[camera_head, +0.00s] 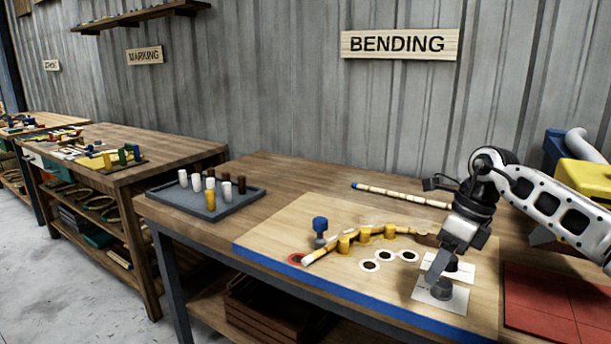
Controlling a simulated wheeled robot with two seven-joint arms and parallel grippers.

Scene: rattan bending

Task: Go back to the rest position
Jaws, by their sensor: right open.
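A light rattan pole (320,252) lies across the board in a slight curve, against several yellow pegs (363,234). The pole's right end is near a brown block (427,240). My left gripper is not in view.
A grey tray (232,205) of white, brown and yellow pegs stands left of the board. Another rattan pole (400,194) lies behind it. White rings with dark centres (370,265) mark the board. A red mat (545,304) and yellow machine (585,180) are at right.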

